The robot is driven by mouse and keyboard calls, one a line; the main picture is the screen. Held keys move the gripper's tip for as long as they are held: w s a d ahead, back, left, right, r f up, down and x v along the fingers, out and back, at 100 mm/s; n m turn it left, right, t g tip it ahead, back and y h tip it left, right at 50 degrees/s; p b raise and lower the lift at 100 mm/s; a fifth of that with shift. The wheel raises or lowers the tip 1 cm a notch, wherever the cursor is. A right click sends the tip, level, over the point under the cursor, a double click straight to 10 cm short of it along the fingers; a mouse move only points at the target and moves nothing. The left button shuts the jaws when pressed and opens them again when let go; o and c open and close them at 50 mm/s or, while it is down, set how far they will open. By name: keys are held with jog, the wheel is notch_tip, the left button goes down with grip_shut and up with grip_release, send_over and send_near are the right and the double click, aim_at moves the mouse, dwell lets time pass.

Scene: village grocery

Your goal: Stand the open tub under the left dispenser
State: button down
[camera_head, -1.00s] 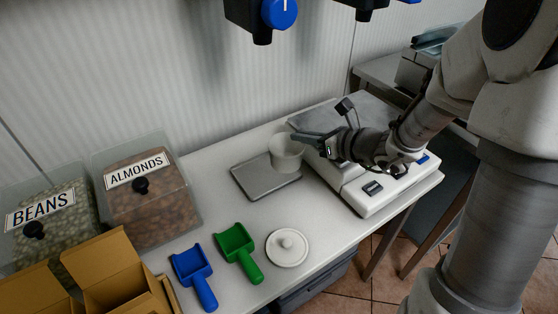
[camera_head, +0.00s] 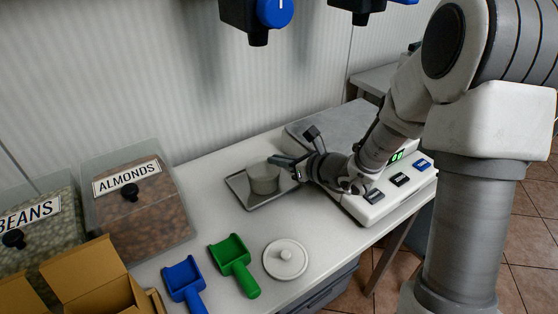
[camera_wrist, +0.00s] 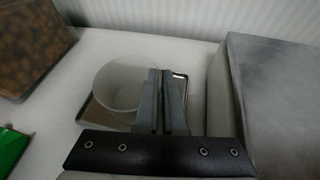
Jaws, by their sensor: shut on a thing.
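The open tub (camera_head: 263,181) is pale, round and lidless. It is upright over the middle of the shallow grey metal tray (camera_head: 238,187); I cannot tell for sure whether its base touches the tray. My gripper (camera_head: 284,163) is shut on the tub's wall at the right side. The wrist view shows the two fingers (camera_wrist: 162,98) close together at the rim of the tub (camera_wrist: 115,90). The left dispenser (camera_head: 258,22), black with a blue knob, hangs above the tray at the picture's top; its upper part is cut off. A second dispenser (camera_head: 352,10) hangs to its right.
A white scale (camera_head: 372,205) with a grey plate stands right of the tray. A round white lid (camera_head: 285,259), a green scoop (camera_head: 233,262) and a blue scoop (camera_head: 185,282) lie in front. Almonds (camera_head: 140,205) and beans (camera_head: 40,235) bins and a cardboard box (camera_head: 88,280) stand left.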

jog(key=c, duration=1)
grip_release()
jog(key=shift+f, duration=0.1)
